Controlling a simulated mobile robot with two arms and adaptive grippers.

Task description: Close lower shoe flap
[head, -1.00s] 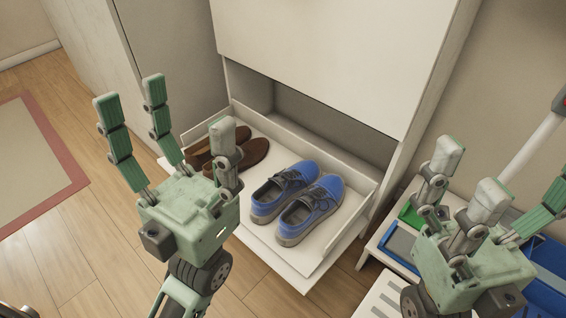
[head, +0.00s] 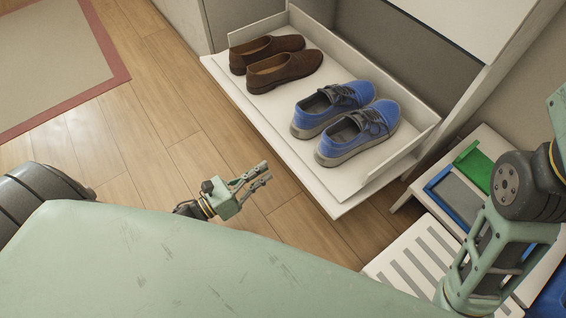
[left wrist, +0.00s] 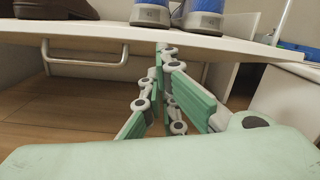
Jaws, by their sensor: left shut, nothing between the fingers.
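The lower shoe flap (head: 262,108) is open and lies out flat from the white cabinet, carrying brown shoes (head: 284,68) and blue shoes (head: 358,130). In the left wrist view its pale edge (left wrist: 110,32) crosses the top, with a metal bar handle (left wrist: 85,63) on the face below. My left gripper (head: 262,173) is low, in front of the flap's outer edge, shut and empty. In the left wrist view its fingers (left wrist: 163,62) are together just below the flap edge, right of the handle. I cannot tell whether they touch it. My right gripper is outside the frames.
A white slatted bench (head: 420,262) stands at the right, near a low unit with green (head: 477,167) and blue trays (head: 448,190). A red-bordered rug (head: 50,65) lies at the far left. Wooden floor is clear in front of the flap.

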